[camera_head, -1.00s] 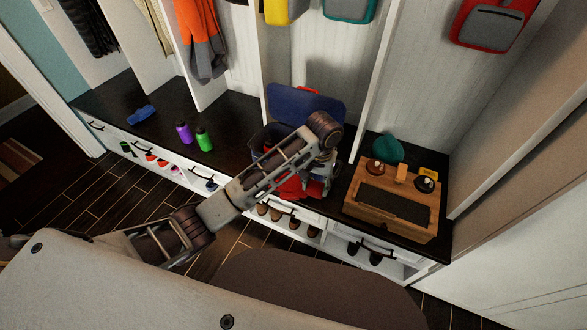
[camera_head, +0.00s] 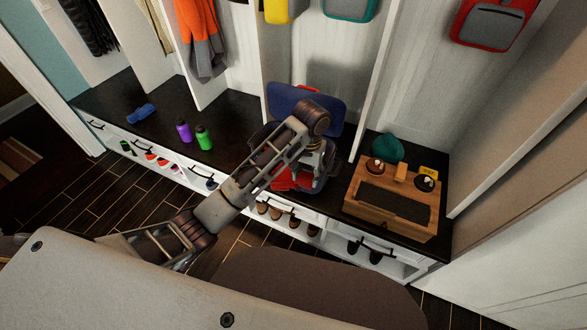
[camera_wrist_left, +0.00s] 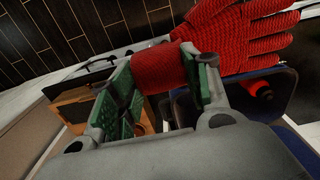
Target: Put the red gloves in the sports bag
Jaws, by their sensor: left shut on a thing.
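My left gripper (camera_wrist_left: 165,90) is shut on the cuff of a red knit glove (camera_wrist_left: 225,45). In the head view the glove's red (camera_head: 285,180) shows low beside my arm, and the gripper (camera_head: 310,172) is largely hidden by the wrist. The blue sports bag (camera_head: 300,107) stands open on the dark bench, its lid raised at the back. The glove hangs over or in front of the bag's opening; I cannot tell which. In the left wrist view the bag (camera_wrist_left: 282,82) lies beyond the glove with a red and black item (camera_wrist_left: 258,88) in it. My right gripper is out of view.
A wooden box (camera_head: 400,215) with small items on top stands right of the bag, near a teal cap (camera_head: 388,147). Green (camera_head: 203,137) and purple (camera_head: 184,131) bottles stand to the left. A white divider (camera_head: 372,85) rises behind.

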